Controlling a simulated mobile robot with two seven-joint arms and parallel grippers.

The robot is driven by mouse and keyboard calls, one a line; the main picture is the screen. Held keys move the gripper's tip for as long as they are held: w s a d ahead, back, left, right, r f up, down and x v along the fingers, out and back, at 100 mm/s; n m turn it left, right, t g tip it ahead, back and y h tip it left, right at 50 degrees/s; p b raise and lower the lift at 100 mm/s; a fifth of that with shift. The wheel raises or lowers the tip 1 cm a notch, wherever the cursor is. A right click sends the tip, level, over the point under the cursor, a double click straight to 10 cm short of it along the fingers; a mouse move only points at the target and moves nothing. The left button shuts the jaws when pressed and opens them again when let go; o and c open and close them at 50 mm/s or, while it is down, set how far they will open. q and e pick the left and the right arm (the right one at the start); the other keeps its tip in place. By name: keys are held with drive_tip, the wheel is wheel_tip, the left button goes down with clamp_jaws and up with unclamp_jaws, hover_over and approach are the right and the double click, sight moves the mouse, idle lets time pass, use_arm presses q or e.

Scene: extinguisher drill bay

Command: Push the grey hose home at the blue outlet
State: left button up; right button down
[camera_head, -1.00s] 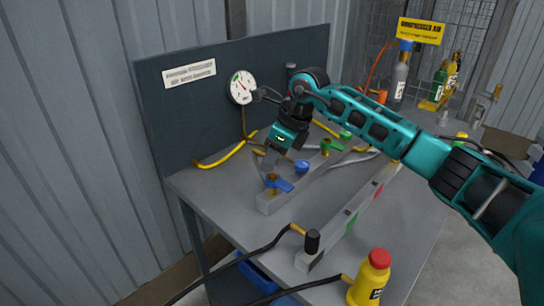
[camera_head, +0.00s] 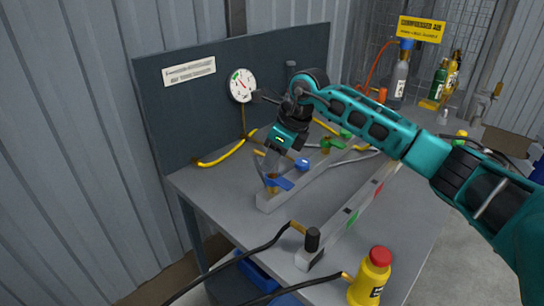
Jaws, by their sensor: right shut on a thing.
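My right gripper (camera_head: 272,166) reaches down from my teal arm to the near end of the grey manifold (camera_head: 310,182). It is shut on what appears to be the grey hose, but the hose's end is too small and covered to make out. The blue outlet, with a blue lever (camera_head: 280,183) and a brass fitting (camera_head: 272,187), is right at the fingertips. I cannot tell whether the hose end touches it. More of the grey hose (camera_head: 350,160) lies behind the manifold. My left gripper is not in view.
A green lever (camera_head: 331,146) and a blue knob (camera_head: 302,164) are close by. A pressure gauge (camera_head: 242,86) hangs on the dark back panel (camera_head: 200,110). A yellow bottle (camera_head: 371,278) stands at the front.

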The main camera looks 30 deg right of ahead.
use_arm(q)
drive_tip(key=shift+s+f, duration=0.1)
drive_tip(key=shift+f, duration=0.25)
use_arm(e)
drive_tip(key=shift+f, duration=0.55)
drive_tip(key=c, duration=0.8)
unclamp_jaws()
drive_tip(key=shift+v, duration=1.2)
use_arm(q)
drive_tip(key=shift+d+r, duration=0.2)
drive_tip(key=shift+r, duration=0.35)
use_arm(e)
drive_tip(key=v, duration=1)
drive_tip(key=shift+s+r, duration=0.1)
drive_tip(key=shift+r, duration=0.2)
